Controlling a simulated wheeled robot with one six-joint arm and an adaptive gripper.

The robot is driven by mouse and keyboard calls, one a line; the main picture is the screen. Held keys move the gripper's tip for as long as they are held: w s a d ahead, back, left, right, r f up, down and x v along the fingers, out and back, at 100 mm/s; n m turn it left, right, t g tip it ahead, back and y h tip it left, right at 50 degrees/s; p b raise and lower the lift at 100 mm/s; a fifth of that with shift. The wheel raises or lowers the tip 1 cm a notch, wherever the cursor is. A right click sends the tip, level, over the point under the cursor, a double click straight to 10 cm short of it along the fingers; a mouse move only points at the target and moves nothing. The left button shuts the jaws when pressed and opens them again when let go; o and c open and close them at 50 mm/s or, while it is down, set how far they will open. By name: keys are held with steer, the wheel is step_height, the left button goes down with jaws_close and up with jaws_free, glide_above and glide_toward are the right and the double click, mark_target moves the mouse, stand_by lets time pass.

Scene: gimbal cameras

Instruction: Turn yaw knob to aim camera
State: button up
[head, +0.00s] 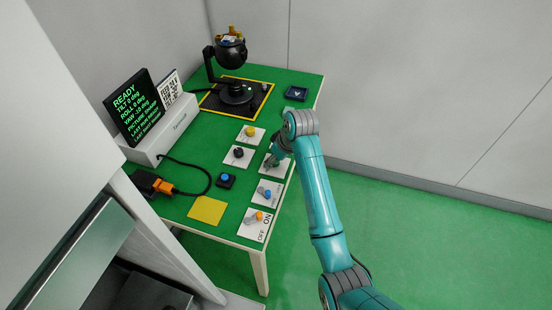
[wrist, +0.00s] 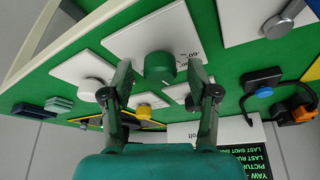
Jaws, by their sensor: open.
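In the wrist view a green round knob (wrist: 158,68) stands on a white plate (wrist: 185,28) with a scale marked -60. My gripper (wrist: 160,78) is open, with one finger on each side of this knob. I cannot tell whether the fingers touch it. In the head view my gripper (head: 273,160) is over a white plate (head: 280,171) and hides its knob. The black ball-shaped camera gimbal (head: 231,52) stands at the back of the green table. The screen (head: 138,107) reads READY, tilt 0, roll 0 and what looks like yaw -10 deg.
A yellow knob (head: 250,131) and a black knob (head: 238,152) sit left of my gripper. A blue button (head: 225,178), cable and yellow note (head: 207,210) lie at left.

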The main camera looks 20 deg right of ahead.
jaws_close()
